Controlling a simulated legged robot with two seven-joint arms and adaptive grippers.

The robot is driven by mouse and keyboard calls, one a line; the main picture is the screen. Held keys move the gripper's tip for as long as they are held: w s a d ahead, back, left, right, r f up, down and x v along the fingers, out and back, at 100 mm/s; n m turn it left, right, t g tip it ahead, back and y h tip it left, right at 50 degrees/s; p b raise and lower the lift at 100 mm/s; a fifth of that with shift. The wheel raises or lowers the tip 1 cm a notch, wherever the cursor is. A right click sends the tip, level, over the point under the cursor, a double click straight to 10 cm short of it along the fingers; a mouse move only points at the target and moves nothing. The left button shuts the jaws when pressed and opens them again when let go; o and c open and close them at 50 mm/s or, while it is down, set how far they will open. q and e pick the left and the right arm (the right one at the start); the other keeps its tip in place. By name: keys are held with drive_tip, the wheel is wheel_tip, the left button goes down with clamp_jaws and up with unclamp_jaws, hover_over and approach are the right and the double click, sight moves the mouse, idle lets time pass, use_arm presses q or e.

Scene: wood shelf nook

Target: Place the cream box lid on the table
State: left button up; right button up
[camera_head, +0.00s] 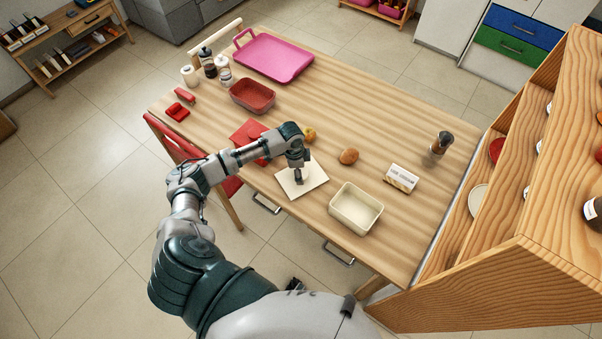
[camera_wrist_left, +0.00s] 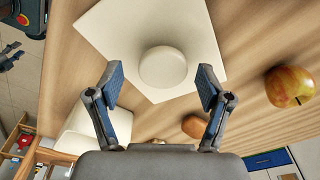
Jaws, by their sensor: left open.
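The cream box lid (camera_head: 313,180) lies flat on the wooden table near its front edge, beside the open cream box (camera_head: 356,208). In the left wrist view the lid (camera_wrist_left: 120,30) is a pale square with a round knob (camera_wrist_left: 163,68) in its middle. My left gripper (camera_head: 298,179) is above the lid. Its fingers (camera_wrist_left: 161,80) are spread apart on either side of the knob, with visible gaps, and hold nothing. A dark claw at the left edge of the wrist view looks like my right gripper (camera_wrist_left: 9,56); its jaws are too small to read.
A bread roll (camera_head: 348,156), an apple (camera_head: 310,134), a labelled carton (camera_head: 401,178) and a dark-topped shaker (camera_head: 441,144) stand nearby. A red dish (camera_head: 252,96) and pink tray (camera_head: 273,56) are farther back.

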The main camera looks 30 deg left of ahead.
use_arm(q)
wheel_tip(320, 180, up, 10)
drive_tip(key=a, duration=0.1)
drive_tip(key=shift+s+f+p, duration=0.15)
drive_tip(key=shift+s+p, duration=0.15)
drive_tip(key=shift+s, duration=0.05)
use_arm(e)
drive_tip(key=s, duration=0.2)
drive_tip(key=shift+s+a+f, duration=0.1)
drive_tip(key=shift+s+a, duration=0.2)
drive_tip(key=shift+a, duration=0.05)
use_arm(q)
drive_tip(key=shift+a, duration=0.1)
use_arm(e)
drive_tip(key=shift+d, duration=0.25)
